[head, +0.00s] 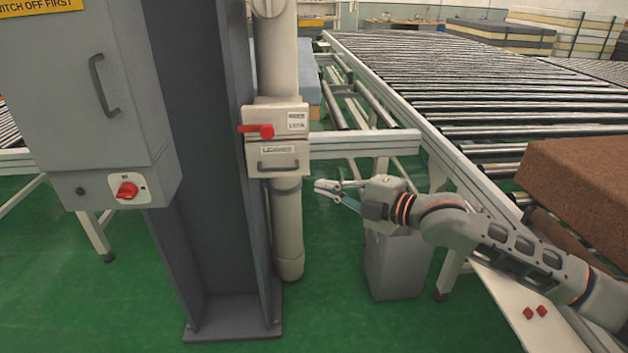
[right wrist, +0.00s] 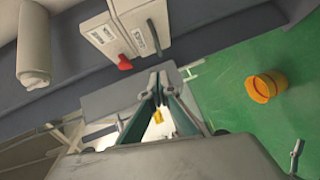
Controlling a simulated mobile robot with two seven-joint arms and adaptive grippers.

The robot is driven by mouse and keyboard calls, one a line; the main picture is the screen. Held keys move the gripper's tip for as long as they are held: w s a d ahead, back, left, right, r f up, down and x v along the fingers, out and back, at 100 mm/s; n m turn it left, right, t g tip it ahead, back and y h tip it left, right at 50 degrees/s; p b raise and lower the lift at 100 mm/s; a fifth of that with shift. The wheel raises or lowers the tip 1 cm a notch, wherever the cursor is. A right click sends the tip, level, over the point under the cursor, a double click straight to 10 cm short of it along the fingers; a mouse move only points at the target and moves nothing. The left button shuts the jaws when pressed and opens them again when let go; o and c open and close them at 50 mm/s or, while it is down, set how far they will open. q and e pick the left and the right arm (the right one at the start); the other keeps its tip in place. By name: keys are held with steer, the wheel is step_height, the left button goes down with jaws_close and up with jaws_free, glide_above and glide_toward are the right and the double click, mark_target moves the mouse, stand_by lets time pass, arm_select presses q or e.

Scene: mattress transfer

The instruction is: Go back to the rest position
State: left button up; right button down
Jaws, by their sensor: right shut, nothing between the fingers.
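My right gripper (head: 322,186) is in the middle of the head view, its arm reaching in from the right. It points left toward the beige vertical pipe (head: 288,225) and stays a little apart from it. In the right wrist view the two fingertips (right wrist: 158,84) are together with nothing between them. A beige box (head: 278,159) with a red lever (head: 257,131) is mounted on the pipe, above and left of the gripper. The red lever also shows in the right wrist view (right wrist: 125,62). My left gripper is not in view.
A grey steel column (head: 205,200) and a grey cabinet (head: 75,90) with a red switch stand at left. A roller conveyor (head: 440,90) runs behind my right arm, with a brown mattress (head: 580,175) at right. A yellow object (right wrist: 265,88) is on the green floor.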

steer(key=s+a+f+m+t+h+p, duration=0.1)
steer(key=s+f+m, duration=0.45)
steer(key=f, duration=0.35)
steer(key=s+f+m+h+p, duration=0.1)
steer(key=s+f+m, duration=0.45)
steer(key=f, duration=0.25)
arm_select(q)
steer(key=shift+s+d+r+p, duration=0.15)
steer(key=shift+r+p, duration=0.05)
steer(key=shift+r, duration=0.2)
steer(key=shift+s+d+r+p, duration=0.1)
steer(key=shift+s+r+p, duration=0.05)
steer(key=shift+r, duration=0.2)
arm_select(e)
steer(key=s+d+f+m+h, duration=0.3)
steer(key=s+d+f+m, duration=0.2)
steer(key=s+f, duration=0.5)
steer(key=s+d+f+m+g+h, duration=0.1)
steer(key=s+d+f+m+h, duration=0.3)
steer(key=s+d+f, duration=0.3)
steer(key=s+f+m, duration=0.1)
steer(key=s+f, duration=0.1)
steer(key=s, duration=0.3)
steer(key=shift+s+d+f+g, duration=0.2)
steer(key=shift+d+f+g, duration=0.1)
steer(key=shift+f, duration=0.1)
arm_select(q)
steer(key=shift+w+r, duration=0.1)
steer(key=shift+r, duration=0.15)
